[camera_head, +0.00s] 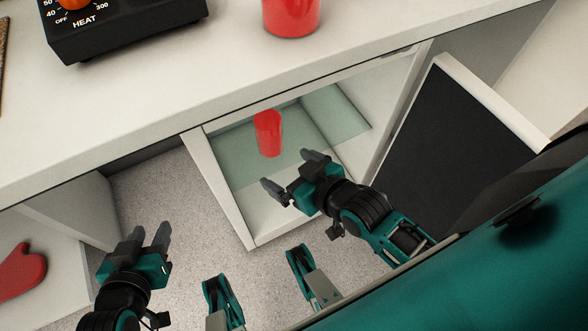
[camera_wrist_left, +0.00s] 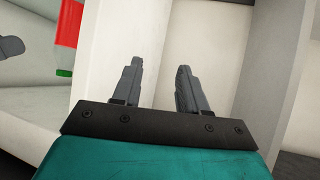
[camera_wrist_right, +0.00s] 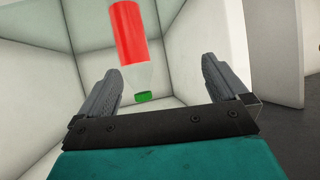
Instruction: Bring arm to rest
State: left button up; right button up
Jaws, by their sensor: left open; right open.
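A red cylindrical container (camera_head: 268,133) stands on the glass shelf (camera_head: 235,168) inside the open cabinet. In the right wrist view the red container (camera_wrist_right: 130,35) is ahead, with a clear part and a green end (camera_wrist_right: 143,96) below the red. Part of it also shows at the upper left of the left wrist view (camera_wrist_left: 68,25). My right gripper (camera_head: 290,170) is open and empty at the cabinet opening, in front of the container and apart from it. My left gripper (camera_head: 151,238) is open and empty, low at the left, outside the cabinet over the floor.
A larger red container (camera_head: 291,15) and a black heater (camera_head: 125,25) stand on the white countertop (camera_head: 200,85) above. The dark cabinet door (camera_head: 450,150) is swung open at the right. A red mitt-like object (camera_head: 20,272) lies at the lower left. Speckled floor (camera_head: 165,190) is free between the cabinets.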

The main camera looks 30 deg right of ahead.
jog(key=shift+s+r+g, duration=0.3)
jog(key=shift+s+r, duration=0.05)
jog(key=shift+s, duration=0.3)
pick_arm(q)
jog(key=s+a+r+y+p, duration=0.1)
jog(key=a+r+p, duration=0.2)
jog(key=r+p, duration=0.9)
jog(key=p, duration=0.5)
jog(key=shift+s+a+r+p, duration=0.2)
jog(key=shift+s+p, duration=0.15)
jog(key=shift+s, duration=0.05)
pick_arm(e)
jog(key=s+d+r+h, duration=0.1)
jog(key=d+r, duration=0.2)
jog(key=r, duration=0.9)
jog(key=shift+s+d+r+h, duration=0.2)
jog(key=shift+s+h, duration=0.1)
jog(key=shift+s, duration=0.1)
